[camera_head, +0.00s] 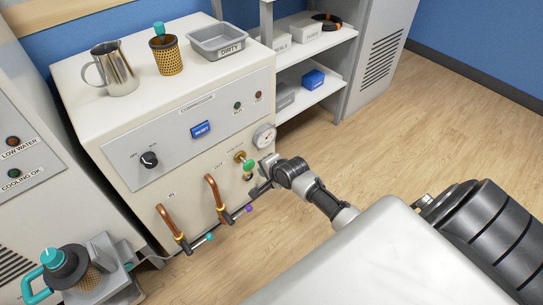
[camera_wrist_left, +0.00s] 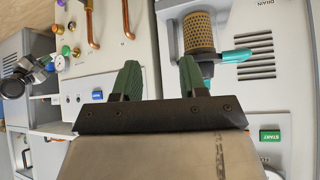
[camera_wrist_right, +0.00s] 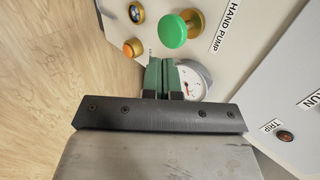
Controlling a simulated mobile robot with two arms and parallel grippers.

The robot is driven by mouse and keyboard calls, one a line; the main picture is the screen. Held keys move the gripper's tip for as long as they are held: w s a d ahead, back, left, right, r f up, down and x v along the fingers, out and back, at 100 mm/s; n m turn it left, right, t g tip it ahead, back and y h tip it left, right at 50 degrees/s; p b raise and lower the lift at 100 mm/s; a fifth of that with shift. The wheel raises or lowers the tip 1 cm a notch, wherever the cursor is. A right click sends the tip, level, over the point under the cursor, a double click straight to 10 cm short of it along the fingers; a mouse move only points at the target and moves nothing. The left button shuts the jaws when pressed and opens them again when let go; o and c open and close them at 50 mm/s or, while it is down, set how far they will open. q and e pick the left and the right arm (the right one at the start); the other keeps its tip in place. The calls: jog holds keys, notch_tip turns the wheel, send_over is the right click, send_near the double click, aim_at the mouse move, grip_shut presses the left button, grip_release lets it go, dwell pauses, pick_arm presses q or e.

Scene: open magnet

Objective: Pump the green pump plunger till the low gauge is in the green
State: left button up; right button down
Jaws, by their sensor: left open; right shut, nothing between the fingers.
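The green pump plunger (camera_wrist_right: 173,31) is a round knob on a brass collar beside the HAND PUMP label. It also shows on the compressor front in the head view (camera_head: 249,166). My right gripper (camera_wrist_right: 163,78) is shut and empty, close to the panel. In the right wrist view the plunger is just above its fingertips, with no clear contact. The round white gauge (camera_wrist_right: 195,79) is partly hidden behind those fingers; it also shows in the head view (camera_head: 264,136). Its reading is too small to tell. My left gripper (camera_wrist_left: 159,78) is open and empty, well away from the plunger.
Copper pipes (camera_head: 214,194) stick out left of the plunger. A blue RESET button (camera_head: 201,130) and black knob (camera_head: 149,159) are on the panel. A pitcher (camera_head: 114,68), a strainer (camera_head: 166,55) and a grey tray (camera_head: 217,40) stand on top. The floor at right is clear.

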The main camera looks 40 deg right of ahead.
pick_arm(q)
jog(key=s+a+f+g+y+p, duration=0.1)
jog(key=s+a+g, duration=0.1)
jog(key=s+g, duration=0.2)
jog(key=shift+s+f+g+p, duration=0.2)
jog(key=shift+s+g+p, duration=0.15)
jog(key=shift+s, duration=0.9)
pick_arm(e)
jog(key=v, duration=0.4)
jog(key=shift+r, duration=0.15)
pick_arm(q)
jog(key=shift+a, duration=0.1)
